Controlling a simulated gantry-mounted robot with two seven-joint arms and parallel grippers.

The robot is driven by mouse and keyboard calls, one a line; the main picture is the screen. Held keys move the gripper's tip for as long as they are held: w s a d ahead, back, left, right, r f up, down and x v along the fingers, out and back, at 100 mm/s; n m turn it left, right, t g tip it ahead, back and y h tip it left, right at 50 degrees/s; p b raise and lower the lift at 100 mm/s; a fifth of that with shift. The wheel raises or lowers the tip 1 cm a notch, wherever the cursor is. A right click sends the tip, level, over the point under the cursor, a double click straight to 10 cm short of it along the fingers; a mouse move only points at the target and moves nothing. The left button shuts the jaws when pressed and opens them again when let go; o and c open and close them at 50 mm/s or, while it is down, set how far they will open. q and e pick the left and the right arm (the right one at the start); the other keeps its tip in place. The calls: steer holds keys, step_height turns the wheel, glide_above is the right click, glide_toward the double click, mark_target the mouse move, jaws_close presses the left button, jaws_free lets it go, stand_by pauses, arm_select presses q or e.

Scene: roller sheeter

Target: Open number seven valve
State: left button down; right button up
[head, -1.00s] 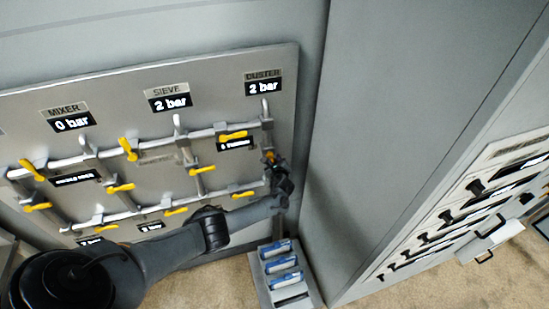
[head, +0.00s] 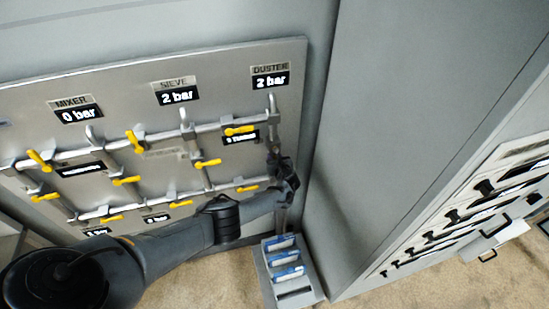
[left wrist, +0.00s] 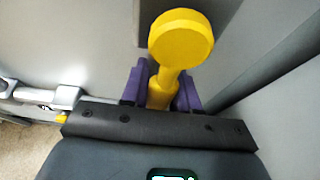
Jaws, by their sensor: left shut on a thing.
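A grey panel (head: 225,80) carries pipes with several yellow valve handles. My left gripper (head: 281,168) is at the panel's right end, on the vertical pipe under the DUSTER label (head: 271,70). In the left wrist view its purple fingers (left wrist: 161,92) are shut on a yellow valve handle (left wrist: 181,38), whose round end sticks out past them. In the head view my gripper hides this handle, and I cannot read a valve number there. My right gripper is not in view.
Displays read 0 bar at MIXER (head: 75,109), 2 bar at SIEVE (head: 174,89) and 2 bar at DUSTER. A grey holder with blue-and-white items (head: 288,272) stands on the floor below. A tall grey cabinet (head: 400,120) closes off the right side.

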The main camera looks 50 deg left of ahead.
arm_select(q)
steer(key=c, duration=0.9)
jaws_free()
steer(key=shift+s, duration=0.1)
steer(key=shift+c, duration=0.2)
steer(key=shift+s+d+r+p, duration=0.15)
steer(key=shift+d+r+p, duration=0.3)
steer(key=shift+p, duration=0.15)
steer(key=p+v, duration=0.5)
steer(key=v, duration=0.4)
steer(key=shift+s+d, duration=0.2)
steer(key=shift+d, duration=0.1)
steer(key=shift+f, duration=0.15)
